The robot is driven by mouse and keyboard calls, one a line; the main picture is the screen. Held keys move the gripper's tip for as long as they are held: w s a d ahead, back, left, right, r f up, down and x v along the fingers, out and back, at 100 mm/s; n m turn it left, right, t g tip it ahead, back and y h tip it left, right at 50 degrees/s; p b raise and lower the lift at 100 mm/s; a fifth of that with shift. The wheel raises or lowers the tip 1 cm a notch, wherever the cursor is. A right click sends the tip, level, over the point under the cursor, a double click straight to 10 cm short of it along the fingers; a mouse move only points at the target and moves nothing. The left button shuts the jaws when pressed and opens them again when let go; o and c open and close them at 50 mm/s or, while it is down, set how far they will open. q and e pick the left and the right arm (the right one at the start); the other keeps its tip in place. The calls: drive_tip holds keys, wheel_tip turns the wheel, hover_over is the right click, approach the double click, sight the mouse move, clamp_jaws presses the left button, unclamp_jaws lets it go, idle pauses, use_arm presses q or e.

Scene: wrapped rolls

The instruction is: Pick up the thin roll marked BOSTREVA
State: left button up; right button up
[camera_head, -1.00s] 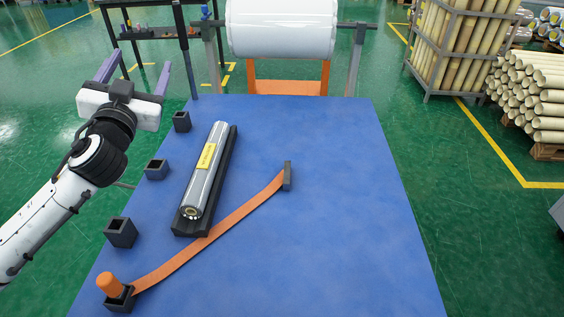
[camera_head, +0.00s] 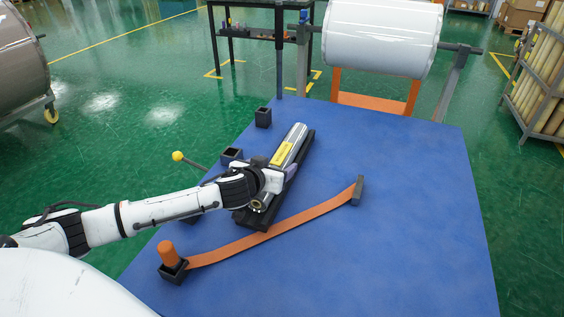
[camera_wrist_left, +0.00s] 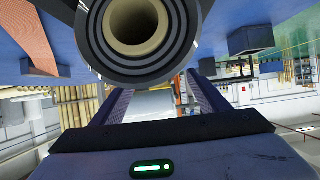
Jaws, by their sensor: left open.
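The thin silver roll (camera_head: 296,145) with a yellow label (camera_head: 283,153) lies in a long black cradle (camera_head: 262,224) on the blue table. The label's lettering is too small to read. My left gripper (camera_head: 281,178) is over the near half of the roll and hides part of it. In the left wrist view, the roll's round end with its tan core (camera_wrist_left: 138,24) is very close. The open left fingers (camera_wrist_left: 158,97) show below it, one to each side, with no visible grip. My right gripper is not in view.
An orange strap (camera_head: 300,220) runs across the blue table (camera_head: 400,240) from a holder with an orange peg (camera_head: 168,254) to a grey block (camera_head: 358,191). Small black square holders (camera_head: 263,117) line the left edge. A large white roll (camera_head: 380,38) stands behind. The table's right side is clear.

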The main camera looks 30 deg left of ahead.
sight(280, 161)
use_arm(q)
drive_tip(key=x, duration=0.4)
drive_tip(key=shift+r, duration=0.1)
drive_tip(key=shift+c, duration=0.4)
drive_tip(key=c, duration=1.4)
drive_tip(key=shift+w+r, duration=0.1)
drive_tip(key=shift+r, duration=0.15)
drive_tip(key=shift+c, duration=0.5)
